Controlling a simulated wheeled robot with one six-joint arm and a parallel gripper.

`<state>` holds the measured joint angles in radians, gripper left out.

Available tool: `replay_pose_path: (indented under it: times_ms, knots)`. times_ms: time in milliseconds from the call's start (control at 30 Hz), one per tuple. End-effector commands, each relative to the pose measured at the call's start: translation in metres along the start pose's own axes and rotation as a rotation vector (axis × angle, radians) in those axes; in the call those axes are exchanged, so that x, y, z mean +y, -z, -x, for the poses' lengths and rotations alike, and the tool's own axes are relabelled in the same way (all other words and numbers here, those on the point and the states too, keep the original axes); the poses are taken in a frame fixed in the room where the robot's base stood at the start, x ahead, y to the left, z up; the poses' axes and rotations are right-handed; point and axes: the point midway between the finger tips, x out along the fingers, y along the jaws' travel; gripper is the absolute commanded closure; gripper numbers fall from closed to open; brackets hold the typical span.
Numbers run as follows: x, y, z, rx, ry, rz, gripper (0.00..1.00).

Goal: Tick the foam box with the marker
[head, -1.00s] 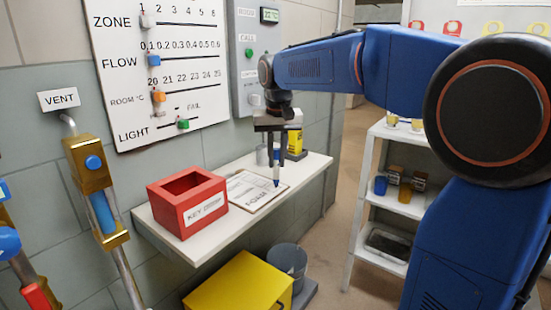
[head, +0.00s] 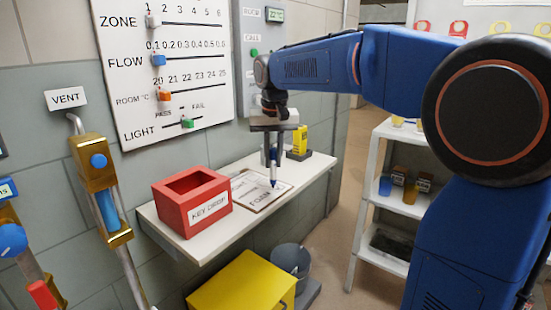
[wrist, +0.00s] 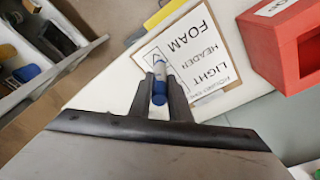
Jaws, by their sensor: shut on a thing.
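My gripper (head: 273,150) is shut on a blue and white marker (head: 273,171), held upright with its tip down. The tip is over the right part of a paper sheet on a brown clipboard (head: 245,206), beside the FOAM line. In the wrist view, my gripper (wrist: 160,86) holds the marker (wrist: 160,72) in front of the foam box (wrist: 151,54), a small outlined square beside the word FOAM. The marker hides part of this square. I cannot tell whether the tip touches the paper or whether the square holds a mark.
The clipboard lies on a white wall shelf (head: 190,248). A red key drop box (head: 192,203) stands left of it, and a yellow device (head: 300,141) stands behind. A yellow case (head: 245,287) and a grey bucket (head: 291,260) are below. A white rack (head: 365,200) stands at right.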

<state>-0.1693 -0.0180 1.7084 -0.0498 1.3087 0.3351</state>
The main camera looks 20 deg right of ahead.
Motion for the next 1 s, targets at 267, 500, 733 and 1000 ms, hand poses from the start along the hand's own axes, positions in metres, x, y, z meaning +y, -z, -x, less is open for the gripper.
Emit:
replay_pose_path:
  times_ms: [267, 500, 733, 1000]
  knots:
    - [0.001, 0.000, -0.001, -0.003, 0.000, -0.001, 1.00]
    - [0.007, 0.001, -0.002, -0.003, -0.001, -0.002, 1.00]
    - [0.013, 0.001, -0.002, -0.003, -0.001, -0.001, 1.00]
    - [0.015, 0.000, -0.002, -0.004, -0.002, 0.000, 1.00]
